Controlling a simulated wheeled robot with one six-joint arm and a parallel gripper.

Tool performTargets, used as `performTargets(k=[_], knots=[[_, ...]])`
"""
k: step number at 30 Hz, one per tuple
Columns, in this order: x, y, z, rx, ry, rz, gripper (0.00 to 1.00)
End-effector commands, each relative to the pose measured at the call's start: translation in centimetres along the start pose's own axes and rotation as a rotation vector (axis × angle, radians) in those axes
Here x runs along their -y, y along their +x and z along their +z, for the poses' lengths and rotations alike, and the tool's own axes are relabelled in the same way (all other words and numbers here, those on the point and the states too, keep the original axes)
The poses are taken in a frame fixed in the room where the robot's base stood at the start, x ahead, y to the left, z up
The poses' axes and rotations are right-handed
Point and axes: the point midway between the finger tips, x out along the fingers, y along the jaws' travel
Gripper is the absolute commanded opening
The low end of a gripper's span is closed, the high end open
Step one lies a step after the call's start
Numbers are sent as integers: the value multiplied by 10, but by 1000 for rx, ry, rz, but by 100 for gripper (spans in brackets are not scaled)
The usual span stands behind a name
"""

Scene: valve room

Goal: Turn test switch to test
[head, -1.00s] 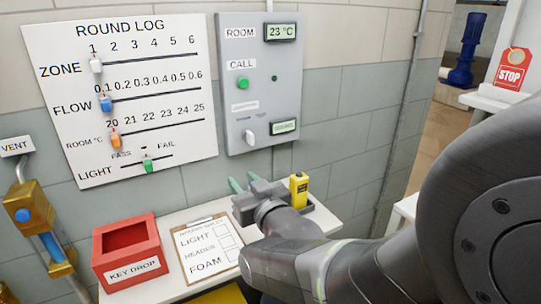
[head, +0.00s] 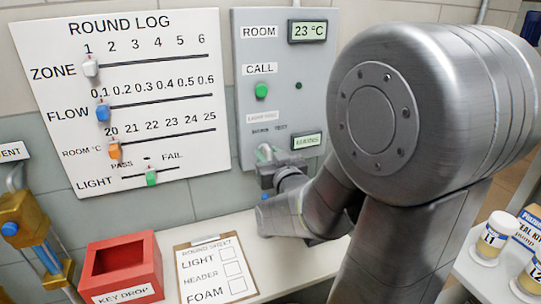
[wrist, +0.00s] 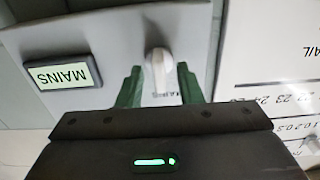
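The test switch is a white knob (wrist: 158,62) low on the grey wall panel (head: 250,75). In the wrist view, which is upside down, the knob points roughly along the picture's vertical. My gripper (wrist: 159,72) is open, with one green finger on each side of the knob. Narrow gaps seem to show between fingers and knob; I cannot tell whether either touches. The panel's small display (wrist: 63,74) reads MAINS.
The panel also has a green CALL button (head: 261,90) and a 23 °C display (head: 307,31). The ROUND LOG board (head: 150,80) with sliders hangs to the left. A red KEY DROP box (head: 122,268) and a clipboard (head: 215,270) are on the shelf below.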

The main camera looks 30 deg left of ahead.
Motion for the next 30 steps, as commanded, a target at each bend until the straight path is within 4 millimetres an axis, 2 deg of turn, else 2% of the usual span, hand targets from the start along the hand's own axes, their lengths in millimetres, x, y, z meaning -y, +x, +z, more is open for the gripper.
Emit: performTargets(k=[3, 8, 9, 20, 30], knots=[[0, 0, 0, 0, 0, 0, 33], [0, 0, 0, 0, 0, 0, 1], [0, 0, 0, 0, 0, 0, 0], [0, 0, 2, -1, 38, 0, 0], [-1, 0, 5, -5, 261, -1, 0]])
